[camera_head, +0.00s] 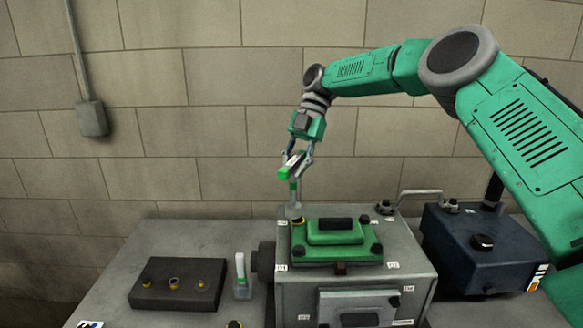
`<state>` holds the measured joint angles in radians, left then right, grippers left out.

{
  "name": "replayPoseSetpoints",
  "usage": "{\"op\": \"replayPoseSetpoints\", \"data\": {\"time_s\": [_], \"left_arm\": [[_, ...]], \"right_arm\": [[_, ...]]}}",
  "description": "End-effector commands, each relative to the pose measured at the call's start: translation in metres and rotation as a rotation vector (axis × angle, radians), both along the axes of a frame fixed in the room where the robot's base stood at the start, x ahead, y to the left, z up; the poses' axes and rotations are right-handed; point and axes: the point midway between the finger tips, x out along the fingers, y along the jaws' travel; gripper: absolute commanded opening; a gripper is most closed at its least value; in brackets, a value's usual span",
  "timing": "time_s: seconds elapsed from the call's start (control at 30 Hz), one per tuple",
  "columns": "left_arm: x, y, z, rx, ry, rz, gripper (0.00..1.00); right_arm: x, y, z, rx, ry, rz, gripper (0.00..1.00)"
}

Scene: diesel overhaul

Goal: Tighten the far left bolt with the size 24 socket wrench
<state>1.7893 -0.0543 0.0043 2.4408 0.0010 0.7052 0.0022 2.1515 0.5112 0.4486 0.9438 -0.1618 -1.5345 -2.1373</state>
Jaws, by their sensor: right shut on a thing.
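My right gripper (297,156) is shut on a green and white socket wrench (291,168). The wrench's shaft and socket (294,208) point down over the far left corner of the green cover (335,241) on the grey engine block (355,283). A yellow ring, likely at the far left bolt (299,222), shows just below the socket. I cannot tell whether the socket is seated on the bolt. Dark bolts show at the cover's other corners. The wrench's size mark is not readable. My left gripper is not in view.
A dark tray (178,301) with several small parts lies on the grey table (195,243) at left. A second green and white tool (242,275) stands between tray and engine. A dark blue box (483,267) is at right. The table's back left is clear.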

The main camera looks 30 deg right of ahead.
Motion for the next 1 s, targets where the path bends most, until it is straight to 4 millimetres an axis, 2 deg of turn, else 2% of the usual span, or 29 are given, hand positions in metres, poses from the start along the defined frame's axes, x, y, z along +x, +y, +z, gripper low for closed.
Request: {"op": "replayPoseSetpoints", "data": {"time_s": [0.1, 0.57, 1.0], "left_arm": [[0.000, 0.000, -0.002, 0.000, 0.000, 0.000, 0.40], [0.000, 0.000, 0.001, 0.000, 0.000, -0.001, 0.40], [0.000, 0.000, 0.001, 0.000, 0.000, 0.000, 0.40]], "right_arm": [[0.000, -0.001, -0.006, 0.000, -0.001, -0.001, 0.00], [0.000, 0.005, 0.009, -0.003, -0.001, 0.000, 0.00], [0.000, -0.004, 0.007, 0.000, 0.000, -0.001, 0.00]]}}
